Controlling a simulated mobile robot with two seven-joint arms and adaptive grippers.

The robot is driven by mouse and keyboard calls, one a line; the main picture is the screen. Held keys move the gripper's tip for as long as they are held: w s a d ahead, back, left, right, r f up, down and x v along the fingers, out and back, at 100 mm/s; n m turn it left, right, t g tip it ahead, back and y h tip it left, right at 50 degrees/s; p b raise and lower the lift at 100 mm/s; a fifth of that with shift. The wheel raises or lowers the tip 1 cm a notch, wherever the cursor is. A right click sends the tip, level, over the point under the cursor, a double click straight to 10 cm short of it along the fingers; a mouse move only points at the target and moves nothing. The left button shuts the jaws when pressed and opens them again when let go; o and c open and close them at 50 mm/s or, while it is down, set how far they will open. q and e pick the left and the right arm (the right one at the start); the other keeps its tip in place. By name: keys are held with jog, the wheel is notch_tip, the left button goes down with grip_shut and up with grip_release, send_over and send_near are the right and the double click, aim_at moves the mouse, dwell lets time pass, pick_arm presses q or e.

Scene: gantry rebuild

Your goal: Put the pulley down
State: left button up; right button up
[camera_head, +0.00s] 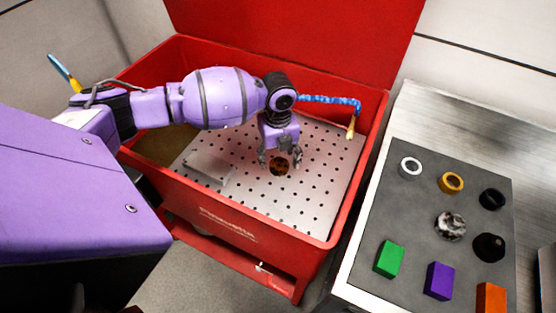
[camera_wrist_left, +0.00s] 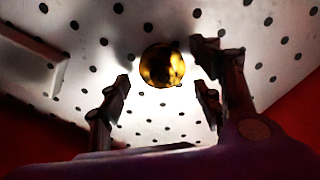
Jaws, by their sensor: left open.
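The pulley, a small round gold and dark brown piece (camera_head: 280,167), sits on the perforated metal plate (camera_head: 318,190) inside the red bin. In the left wrist view the pulley (camera_wrist_left: 162,66) shows as a shiny gold disc just beyond the fingertips. My left gripper (camera_head: 280,158) points down over it with its fingers spread. In the left wrist view my left gripper (camera_wrist_left: 165,88) is open and empty, and a gap shows between the fingers and the pulley. My right gripper is in neither view.
The red bin (camera_head: 345,205) has raised walls around the plate and an upright red lid behind. A blue hose (camera_head: 330,99) lies along the far wall. A grey mat (camera_head: 415,215) at right holds rings, round pieces and coloured blocks, including a green block (camera_head: 390,259).

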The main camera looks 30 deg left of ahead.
aim_at(278, 161)
pick_arm(q)
notch_tip(278, 161, up, 11)
jog(key=shift+f, duration=0.15)
